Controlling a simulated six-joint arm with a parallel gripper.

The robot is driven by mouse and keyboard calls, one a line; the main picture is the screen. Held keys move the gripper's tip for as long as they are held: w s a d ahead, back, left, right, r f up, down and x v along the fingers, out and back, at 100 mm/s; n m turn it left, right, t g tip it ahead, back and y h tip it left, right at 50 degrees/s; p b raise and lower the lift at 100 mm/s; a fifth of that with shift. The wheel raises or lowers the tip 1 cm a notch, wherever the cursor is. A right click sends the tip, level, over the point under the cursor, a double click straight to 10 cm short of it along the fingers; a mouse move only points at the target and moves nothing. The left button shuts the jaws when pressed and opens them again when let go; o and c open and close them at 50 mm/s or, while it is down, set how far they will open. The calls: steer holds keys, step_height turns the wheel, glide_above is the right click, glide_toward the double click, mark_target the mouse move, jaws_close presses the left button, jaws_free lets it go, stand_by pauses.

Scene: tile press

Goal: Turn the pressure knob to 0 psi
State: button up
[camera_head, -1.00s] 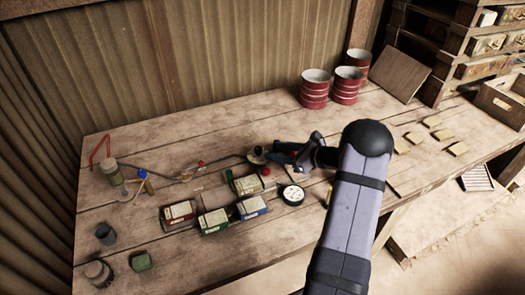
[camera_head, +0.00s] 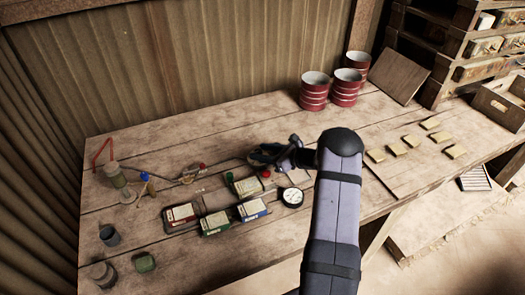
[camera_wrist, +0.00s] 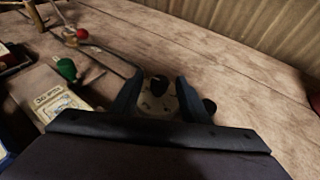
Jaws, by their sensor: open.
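The pressure knob looks to be the black piece (camera_wrist: 161,86) on a pale round base (camera_wrist: 152,103) in the wrist view. My gripper (camera_wrist: 160,92) is open, with one dark finger on each side of the knob. I cannot tell whether either finger touches it. In the head view my gripper (camera_head: 262,155) covers the knob, at the right end of the thin pipe on the workbench. A round white-faced gauge with a black rim (camera_head: 292,197) lies in front of my gripper. Its reading is too small to make out.
Labelled boxes (camera_head: 215,222) stand on the workbench (camera_head: 260,265) left of the gauge. A green-capped piece (camera_wrist: 66,69) and a red knob (camera_wrist: 82,33) are near the pipe. Red cans (camera_head: 346,88) stand at the back; tan tiles (camera_head: 397,149) lie right.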

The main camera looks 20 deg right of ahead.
jaws_close()
steer(key=y+b, duration=0.1)
steer(key=n+b, duration=0.1)
steer(key=b, duration=0.1)
steer(key=shift+w+d+f+n+g+y, duration=0.2)
steer(key=shift+n+g+y, duration=0.1)
steer(key=shift+g+y, duration=0.1)
steer(key=b, duration=0.1)
steer(key=n+g+y+b, duration=0.1)
steer(key=shift+r+n+b, duration=0.25)
steer(key=shift+n+b, duration=0.05)
steer(key=shift+r, duration=0.1)
jaws_free()
